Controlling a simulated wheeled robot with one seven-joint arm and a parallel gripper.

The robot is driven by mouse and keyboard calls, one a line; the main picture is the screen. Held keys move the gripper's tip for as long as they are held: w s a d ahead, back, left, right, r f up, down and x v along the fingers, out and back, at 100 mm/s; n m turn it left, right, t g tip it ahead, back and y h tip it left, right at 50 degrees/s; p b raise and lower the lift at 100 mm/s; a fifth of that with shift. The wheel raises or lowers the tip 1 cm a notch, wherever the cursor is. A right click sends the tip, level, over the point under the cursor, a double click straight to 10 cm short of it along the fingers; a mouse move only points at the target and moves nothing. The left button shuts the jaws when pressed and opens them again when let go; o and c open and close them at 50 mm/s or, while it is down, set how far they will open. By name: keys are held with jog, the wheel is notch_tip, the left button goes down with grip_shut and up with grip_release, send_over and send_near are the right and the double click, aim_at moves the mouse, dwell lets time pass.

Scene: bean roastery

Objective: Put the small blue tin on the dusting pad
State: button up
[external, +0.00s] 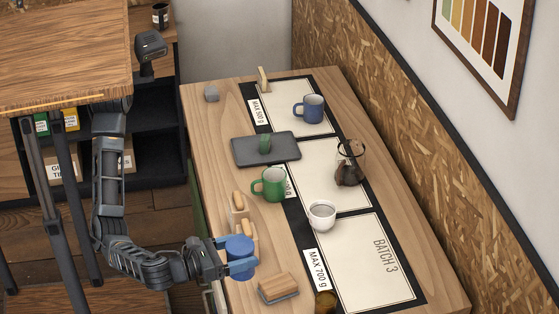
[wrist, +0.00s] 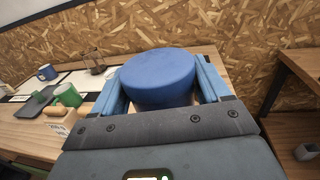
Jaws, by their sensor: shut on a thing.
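The small blue tin (external: 240,246) is between the blue fingers of my gripper (external: 241,255), near the left edge of the table at the front. In the wrist view the tin (wrist: 158,78) fills the space between both fingers, its flat round lid facing up. I cannot tell whether its bottom touches the table. A flat dark grey pad (external: 282,150), the likely dusting pad, lies farther back on the table, well away from my gripper. The pad also shows at the left of the wrist view (wrist: 39,98).
A green mug (external: 268,185), white cup (external: 321,215), glass carafe (external: 350,164) and blue mug (external: 309,109) stand on the table. Wooden-topped pieces (external: 239,204) and a brush-like block (external: 278,287) are near my gripper. A panelled wall (external: 400,130) borders the right side.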

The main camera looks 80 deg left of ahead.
jog(key=shift+w+a+f+p, duration=0.25)
jog(key=shift+w+a+f, duration=0.35)
jog(key=shift+w+f, duration=1.1)
jog(key=shift+w+a+f+p, duration=0.3)
jog(key=shift+w+a+f, duration=0.35)
jog(key=shift+w+f, duration=1.05)
jog(key=shift+w+a+f+p, duration=0.25)
jog(key=shift+w+a+f, duration=0.35)
jog(key=shift+w+f, duration=1.05)
jog(key=shift+s+f+b, duration=0.1)
jog(key=shift+f+b, duration=0.2)
jog(key=o, duration=1.1)
jog(key=shift+r, duration=0.2)
jog(key=s+d+b, duration=0.1)
jog(key=s+d, duration=0.1)
jog(key=s, duration=1)
